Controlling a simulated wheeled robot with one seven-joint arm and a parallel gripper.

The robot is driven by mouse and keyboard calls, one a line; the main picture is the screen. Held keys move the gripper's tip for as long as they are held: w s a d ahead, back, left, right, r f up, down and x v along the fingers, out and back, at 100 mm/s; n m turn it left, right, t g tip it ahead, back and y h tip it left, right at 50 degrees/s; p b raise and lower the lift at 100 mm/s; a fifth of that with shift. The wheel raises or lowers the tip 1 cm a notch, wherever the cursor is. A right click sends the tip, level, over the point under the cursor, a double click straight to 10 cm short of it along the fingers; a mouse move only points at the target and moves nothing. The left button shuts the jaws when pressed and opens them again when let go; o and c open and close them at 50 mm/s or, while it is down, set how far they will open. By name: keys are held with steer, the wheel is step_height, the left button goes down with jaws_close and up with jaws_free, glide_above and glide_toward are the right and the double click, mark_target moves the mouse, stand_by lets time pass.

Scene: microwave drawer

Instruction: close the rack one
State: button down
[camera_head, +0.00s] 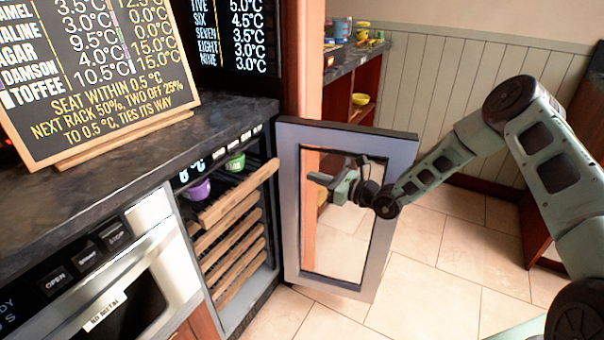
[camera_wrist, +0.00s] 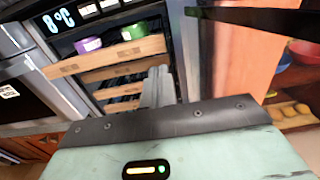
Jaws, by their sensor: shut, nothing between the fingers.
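The wine-cooler-like cabinet (camera_head: 268,262) stands open under the counter. Its top wooden rack (camera_head: 235,196) sticks out further than the racks below. A purple cup (camera_head: 197,190) and a green cup (camera_head: 235,162) sit on it. In the wrist view the top rack's wooden front (camera_wrist: 105,58) shows with the purple cup (camera_wrist: 88,44) and green cup (camera_wrist: 132,32) behind it. My gripper (camera_head: 318,180) is shut and empty, right of the rack and apart from it in the head view. Its fingers (camera_wrist: 160,75) point toward the rack's right end in the wrist view.
The framed glass door (camera_head: 290,200) stands open to the right, with my forearm overlapping its right side. A lettered board (camera_head: 100,70) stands on the counter (camera_head: 120,165). A microwave (camera_head: 165,250) is at left. Shelves with a yellow bowl (camera_head: 360,99) stand behind. Tiled floor is clear at right.

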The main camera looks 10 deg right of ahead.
steer(key=s+a+p, duration=0.5)
steer(key=s, duration=0.5)
glide_toward(229, 170)
steer(key=v, duration=0.3)
steer(key=shift+s+d+f+b, duration=0.15)
steer(key=shift+s+b, duration=0.15)
steer(key=shift+b, duration=0.05)
steer(key=b+x, duration=0.3)
steer(key=x, duration=0.6)
steer(key=shift+w+f, duration=0.1)
steer(key=shift+f, duration=0.1)
steer(key=shift+w+r, duration=0.2)
steer(key=shift+r, duration=0.15)
steer(key=shift+a, duration=0.25)
steer(key=shift+d, duration=0.1)
